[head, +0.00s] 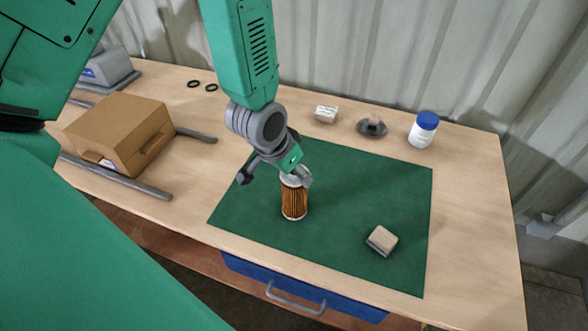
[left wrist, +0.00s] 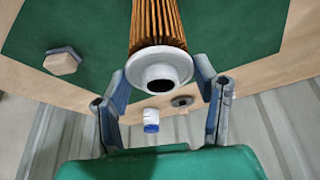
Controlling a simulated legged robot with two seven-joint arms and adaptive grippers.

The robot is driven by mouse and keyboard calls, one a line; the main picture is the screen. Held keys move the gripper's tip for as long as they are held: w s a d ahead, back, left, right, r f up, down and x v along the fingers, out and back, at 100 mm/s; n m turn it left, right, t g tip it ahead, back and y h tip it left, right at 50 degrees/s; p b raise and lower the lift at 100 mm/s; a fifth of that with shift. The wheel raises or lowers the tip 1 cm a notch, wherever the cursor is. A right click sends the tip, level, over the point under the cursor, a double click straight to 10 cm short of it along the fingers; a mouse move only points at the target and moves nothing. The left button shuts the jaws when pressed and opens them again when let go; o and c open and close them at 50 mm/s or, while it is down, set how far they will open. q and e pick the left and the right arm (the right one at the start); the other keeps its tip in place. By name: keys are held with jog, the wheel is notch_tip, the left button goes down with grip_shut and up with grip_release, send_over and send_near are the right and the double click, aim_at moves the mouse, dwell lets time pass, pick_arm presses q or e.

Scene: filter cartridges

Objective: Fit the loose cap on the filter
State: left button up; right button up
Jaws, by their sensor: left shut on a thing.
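The filter (head: 294,204), with brown pleats, stands upright on the green mat (head: 345,205). A pale grey cap (left wrist: 160,68) with a round hub and a dark hole is at its upper end; the pleats (left wrist: 155,22) run right up to it in the left wrist view. I cannot tell whether it is fully seated. My left gripper (head: 298,176) is at the top of the filter, its fingers on either side of the cap and shut on it. In the head view the gripper partly hides the cap. My right gripper is not in view.
A wooden block (head: 382,240) lies on the mat at right. Behind the mat are a small white box (head: 326,114), a grey disc (head: 371,128) and a blue-lidded white jar (head: 423,130). A cardboard box (head: 118,130), grey bars and black rings (head: 193,84) are at left.

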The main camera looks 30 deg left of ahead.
pick_arm(q)
jog(key=shift+f+b, duration=0.45)
jog(key=shift+f, duration=0.3)
dwell(0.6)
jog(key=o, duration=1)
jog(key=shift+r, duration=0.2)
jog(key=v, duration=1.1)
jog(key=shift+s+r, duration=0.15)
jog(key=shift+r, duration=0.05)
jog(key=shift+a, duration=0.1)
